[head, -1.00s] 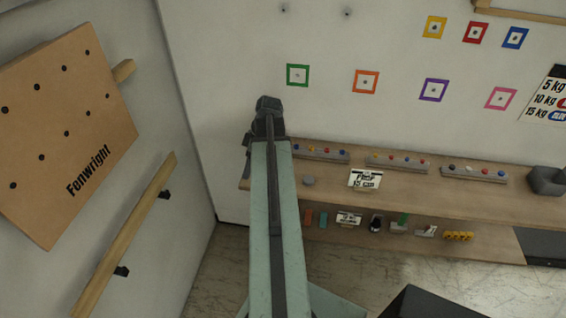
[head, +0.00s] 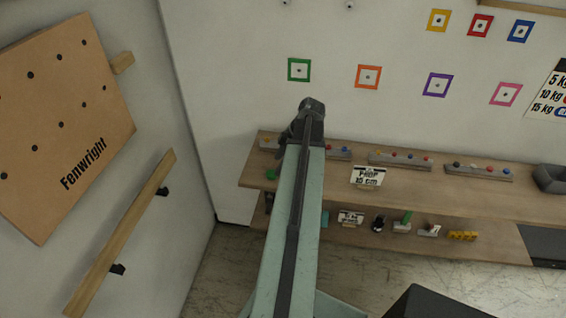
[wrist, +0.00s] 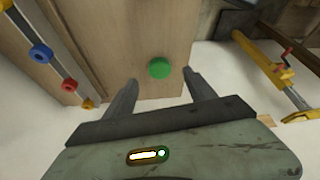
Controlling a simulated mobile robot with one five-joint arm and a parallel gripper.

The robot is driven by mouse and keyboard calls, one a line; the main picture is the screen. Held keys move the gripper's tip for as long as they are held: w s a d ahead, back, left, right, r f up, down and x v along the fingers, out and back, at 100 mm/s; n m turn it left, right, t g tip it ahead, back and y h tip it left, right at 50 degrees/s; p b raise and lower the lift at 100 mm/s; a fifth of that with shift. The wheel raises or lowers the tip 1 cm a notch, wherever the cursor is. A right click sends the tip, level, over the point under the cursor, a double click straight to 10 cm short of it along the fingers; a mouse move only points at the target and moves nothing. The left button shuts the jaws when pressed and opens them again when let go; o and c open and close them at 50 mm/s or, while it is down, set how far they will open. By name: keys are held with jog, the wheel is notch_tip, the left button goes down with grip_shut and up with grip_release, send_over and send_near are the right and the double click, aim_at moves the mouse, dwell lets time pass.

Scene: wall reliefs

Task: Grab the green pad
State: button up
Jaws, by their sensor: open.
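The green pad (wrist: 159,68) is a small round disc on the wooden shelf top, near its edge in the wrist view. In the head view the green pad (head: 271,174) shows at the left end of the upper shelf, just left of my arm. My gripper (wrist: 160,78) is open, with one finger to each side of the pad in the picture. Nothing is between the fingers that I can see held, and I cannot tell the height gap to the pad. In the head view my gripper (head: 312,107) is seen from behind, with its fingers hidden.
A grey rail with coloured knobs (wrist: 40,52) runs along the left in the wrist view. A yellow clamp (wrist: 270,68) with a red handle is at the right. The upper shelf (head: 440,190) also holds a sign (head: 367,176). A lower shelf carries several small items.

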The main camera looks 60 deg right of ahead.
aim_at(272, 175)
jog(key=b+x, duration=0.3)
jog(key=x, duration=0.1)
jog(key=shift+w+f, duration=0.15)
jog(key=shift+f, duration=0.25)
jog(key=shift+r, duration=0.1)
jog(key=shift+a, duration=0.1)
grip_shut()
